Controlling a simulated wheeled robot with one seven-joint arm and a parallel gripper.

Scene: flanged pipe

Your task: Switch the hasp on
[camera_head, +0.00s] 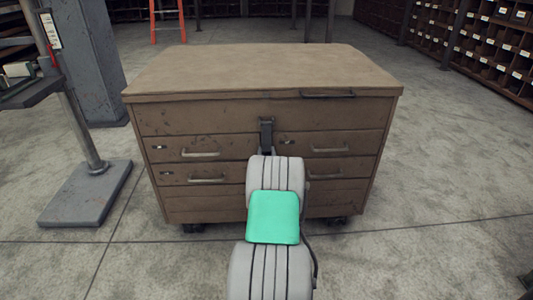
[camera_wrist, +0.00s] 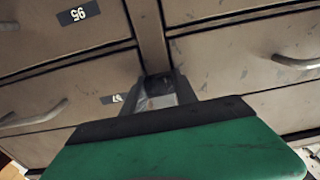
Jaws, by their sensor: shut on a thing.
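A brown metal tool chest (camera_head: 255,108) with a closed lid stands ahead. The dark hasp (camera_head: 266,128) shows as a narrow upright piece at the middle of its front, below the lid edge. My gripper (camera_wrist: 161,88) is at the chest front, its dark fingers on either side of a grey metal piece, which I take to be the hasp. It is shut on that piece. In the head view my own arm covers the fingers and the hasp's lower end. Whether the hasp is seated on its catch cannot be seen.
Drawers with pale handles (camera_head: 200,153) flank the hasp. A dark handle (camera_head: 328,94) is on the lid's front edge. A grey stand with a flat base (camera_head: 85,195) is at the left. Shelves of bins (camera_head: 480,50) line the back right. The floor to the right is clear.

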